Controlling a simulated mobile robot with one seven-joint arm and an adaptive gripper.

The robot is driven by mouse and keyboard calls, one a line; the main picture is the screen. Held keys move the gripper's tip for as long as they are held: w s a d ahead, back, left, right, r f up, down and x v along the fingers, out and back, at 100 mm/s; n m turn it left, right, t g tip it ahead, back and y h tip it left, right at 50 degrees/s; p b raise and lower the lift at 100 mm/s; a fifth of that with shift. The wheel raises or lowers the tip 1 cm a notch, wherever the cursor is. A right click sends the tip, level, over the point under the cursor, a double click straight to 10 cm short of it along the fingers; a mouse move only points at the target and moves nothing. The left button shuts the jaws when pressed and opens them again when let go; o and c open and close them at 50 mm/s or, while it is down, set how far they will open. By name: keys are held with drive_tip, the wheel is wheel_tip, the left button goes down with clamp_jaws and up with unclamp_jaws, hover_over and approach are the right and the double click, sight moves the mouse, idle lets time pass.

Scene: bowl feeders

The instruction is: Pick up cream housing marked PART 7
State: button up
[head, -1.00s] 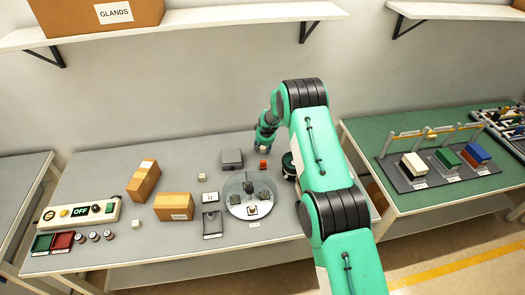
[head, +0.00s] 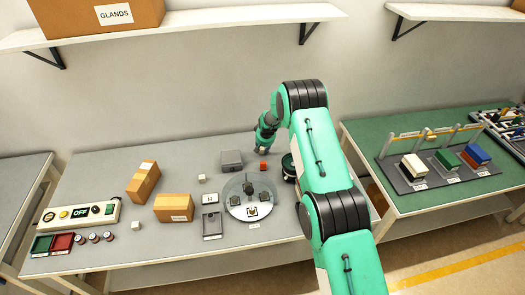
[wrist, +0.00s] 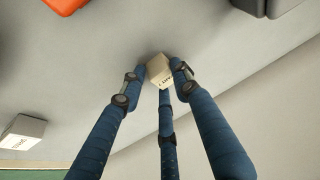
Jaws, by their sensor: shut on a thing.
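A small cream block (wrist: 159,70) sits between the fingertips of my gripper (wrist: 155,78) in the wrist view. The dark blue fingers are closed against its sides. Dark print shows on its near face, too small to read. The held block is only a tiny pale patch there. I cannot tell whether it touches the bench.
A pale labelled block (wrist: 22,136) lies at the wrist view's left. In the head view, a grey box (head: 232,159), a round clear bowl feeder (head: 236,207) with dark parts, cartons (head: 173,205) and loose cream blocks (head: 137,224) stand on the bench (head: 110,170). A wall rises behind.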

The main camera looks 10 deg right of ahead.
sight(263, 149)
drive_tip(key=shift+r, duration=0.1)
wheel_tip(263, 149, up, 10)
idle(0.6)
idle(0.6)
